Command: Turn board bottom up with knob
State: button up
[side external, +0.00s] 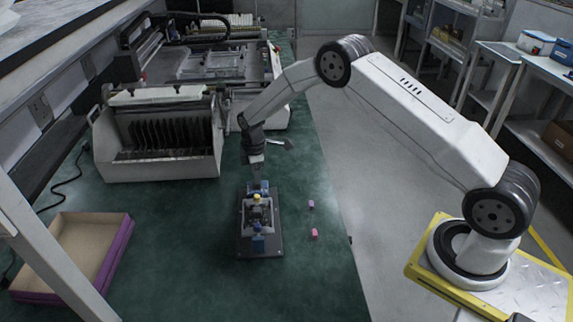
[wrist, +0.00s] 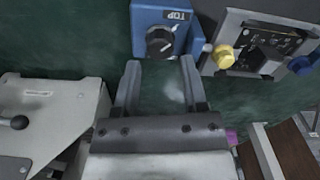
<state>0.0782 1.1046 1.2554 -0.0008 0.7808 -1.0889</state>
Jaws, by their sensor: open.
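The fixture (side external: 246,238) sits on the green table, with a dark base and a grey frame. In the wrist view, the circuit board (wrist: 275,42) is held in the grey frame (wrist: 228,30) at the upper right. A yellow knob (wrist: 224,55) is on the frame's left and a blue knob (wrist: 300,66) on its right. A blue block (wrist: 145,22) labelled TOP carries a black knob (wrist: 160,43) with a white pointer. My gripper (wrist: 160,66) is open and empty, its fingertips just short of this block. In the side view, my gripper (side external: 256,164) is above the fixture's far end.
A purple-sided open box (side external: 118,243) is at the left. A white machine (side external: 157,165) stands behind on the left.

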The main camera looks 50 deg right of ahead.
jog(key=shift+f, duration=1.7)
grip_shut()
